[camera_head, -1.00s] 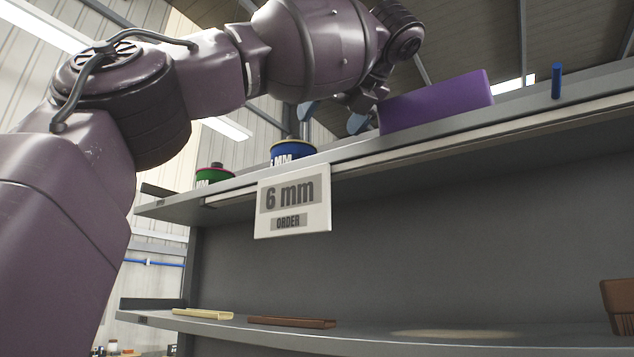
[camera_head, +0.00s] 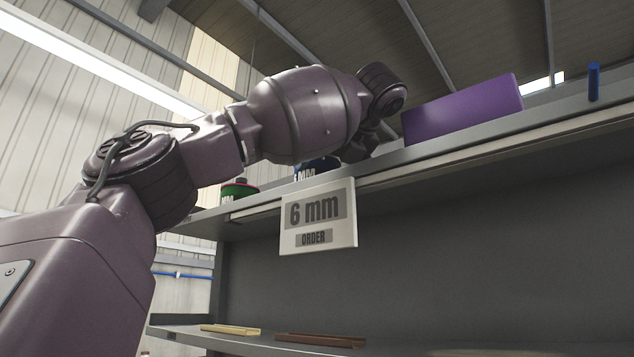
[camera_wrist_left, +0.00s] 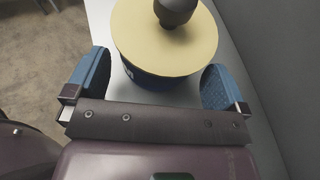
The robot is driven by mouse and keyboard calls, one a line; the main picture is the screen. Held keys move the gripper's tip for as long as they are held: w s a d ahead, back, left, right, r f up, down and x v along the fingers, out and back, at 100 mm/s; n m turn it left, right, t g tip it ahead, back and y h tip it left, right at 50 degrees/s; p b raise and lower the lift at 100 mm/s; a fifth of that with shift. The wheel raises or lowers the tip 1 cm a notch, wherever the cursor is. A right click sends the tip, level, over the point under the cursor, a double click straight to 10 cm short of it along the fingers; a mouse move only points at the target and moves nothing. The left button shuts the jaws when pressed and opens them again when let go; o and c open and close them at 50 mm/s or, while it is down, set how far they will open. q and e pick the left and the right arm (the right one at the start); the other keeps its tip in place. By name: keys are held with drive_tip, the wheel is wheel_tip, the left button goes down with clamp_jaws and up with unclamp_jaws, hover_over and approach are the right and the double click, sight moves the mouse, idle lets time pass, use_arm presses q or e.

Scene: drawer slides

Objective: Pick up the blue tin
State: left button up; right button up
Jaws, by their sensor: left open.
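The blue tin (camera_head: 318,169) stands on the upper shelf, partly hidden behind my left arm and the 6 mm sign. In the left wrist view the tin (camera_wrist_left: 150,75) shows a pale yellow lid (camera_wrist_left: 140,45) with a dark round knob (camera_wrist_left: 176,10) and a dark blue side. My left gripper (camera_wrist_left: 155,85) is open, with one blue-padded finger at each side of the tin's near part. Gaps show between both fingers and the tin. In the head view the left fingers are hidden behind my wrist. My right gripper is not in view.
A purple block (camera_head: 462,108) stands right of my wrist on the upper shelf (camera_head: 420,155). A green and red tin (camera_head: 239,192) is to the left. A blue peg (camera_head: 593,82) stands further right. The sign (camera_head: 318,217) hangs from the shelf edge. Two small trays lie on the lower shelf.

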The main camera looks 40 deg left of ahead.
use_arm(q)
drive_tip(key=x, duration=0.2)
drive_tip(key=shift+w+a+f, duration=0.15)
drive_tip(key=shift+a, duration=0.2)
drive_tip(key=shift+d, duration=0.1)
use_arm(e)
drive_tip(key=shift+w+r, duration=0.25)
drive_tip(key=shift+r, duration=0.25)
use_arm(q)
drive_tip(key=shift+c, duration=0.2)
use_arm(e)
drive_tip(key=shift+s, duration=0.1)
use_arm(q)
drive_tip(key=c, duration=0.4)
drive_tip(key=shift+c, duration=1.3)
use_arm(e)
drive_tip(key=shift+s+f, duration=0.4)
